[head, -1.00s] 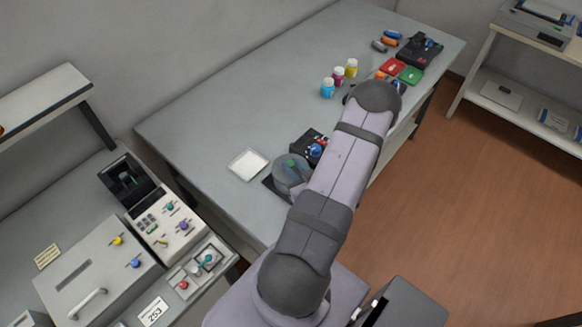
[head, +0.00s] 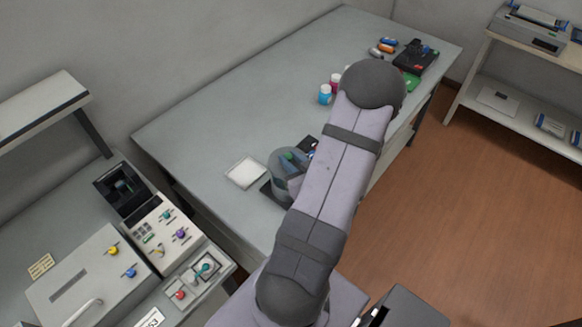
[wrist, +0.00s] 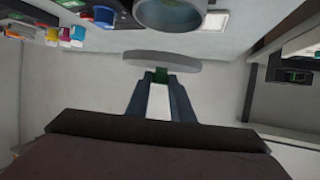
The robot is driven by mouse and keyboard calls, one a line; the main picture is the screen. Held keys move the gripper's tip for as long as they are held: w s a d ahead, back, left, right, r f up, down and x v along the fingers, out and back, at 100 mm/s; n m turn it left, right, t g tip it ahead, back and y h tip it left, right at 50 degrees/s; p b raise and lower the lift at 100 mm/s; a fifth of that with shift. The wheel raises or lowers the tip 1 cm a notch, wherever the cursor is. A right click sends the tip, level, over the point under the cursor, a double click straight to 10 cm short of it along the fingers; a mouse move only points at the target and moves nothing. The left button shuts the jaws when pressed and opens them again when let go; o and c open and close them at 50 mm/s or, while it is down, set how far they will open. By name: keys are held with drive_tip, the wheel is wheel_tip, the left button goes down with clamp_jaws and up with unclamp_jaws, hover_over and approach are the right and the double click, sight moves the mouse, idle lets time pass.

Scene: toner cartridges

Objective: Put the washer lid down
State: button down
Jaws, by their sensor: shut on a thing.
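The washer lid (wrist: 162,61) is a flat grey disc with a green knob (wrist: 161,75). In the wrist view my gripper (wrist: 161,77) is shut on this knob, and the disc shows nearly edge-on beyond the fingertips. The washer (wrist: 178,14) is a round grey drum at the top of the wrist view, with its top open. A gap shows between lid and drum in that view. In the head view the drum (head: 279,180) stands at the table's near end, partly hidden by my arm. A green spot shows above it there.
A white square tray (head: 245,172) lies left of the washer. Coloured bottles (head: 325,94) stand farther along the table (head: 225,110). A panel with coloured knobs (head: 165,232) is on the left bench. The table's middle, behind the tray, is clear.

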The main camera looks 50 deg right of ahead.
drive_tip(key=shift+r, duration=1.55)
drive_tip(key=shift+w+d+r+m+g+h+b, duration=0.4)
drive_tip(key=shift+w+d+m+g+h+b, duration=1.05)
drive_tip(key=shift+d, duration=2.75)
drive_tip(key=shift+w+d+r+m+g+h+b, duration=0.45)
drive_tip(key=shift+d+m+g+h+b, duration=1.2)
drive_tip(key=shift+d+b, duration=2)
drive_tip(key=shift+w+d+r+m+g+h+b, duration=0.35)
drive_tip(key=shift+w+d+m+g+h+b, duration=1.15)
drive_tip(key=shift+d, duration=3.25)
drive_tip(key=w+a+f+m+g+b, duration=0.3)
drive_tip(key=w+a+f+m+b, duration=0.1)
drive_tip(key=w+a+f+b, duration=0.55)
drive_tip(key=shift+y, duration=0.3)
drive_tip(key=shift+w+d+f+b, duration=0.15)
drive_tip(key=shift+w+d+f, duration=0.1)
drive_tip(key=shift+f, duration=1.35)
drive_tip(key=shift+w+d+f+b, duration=0.15)
drive_tip(key=shift+w+d+f, duration=0.1)
drive_tip(key=shift+f, duration=1.35)
drive_tip(key=shift+w+d+f+b, duration=0.15)
drive_tip(key=shift+w+d+f, duration=0.1)
drive_tip(key=shift+f, duration=1.35)
drive_tip(key=shift+f, duration=0.15)
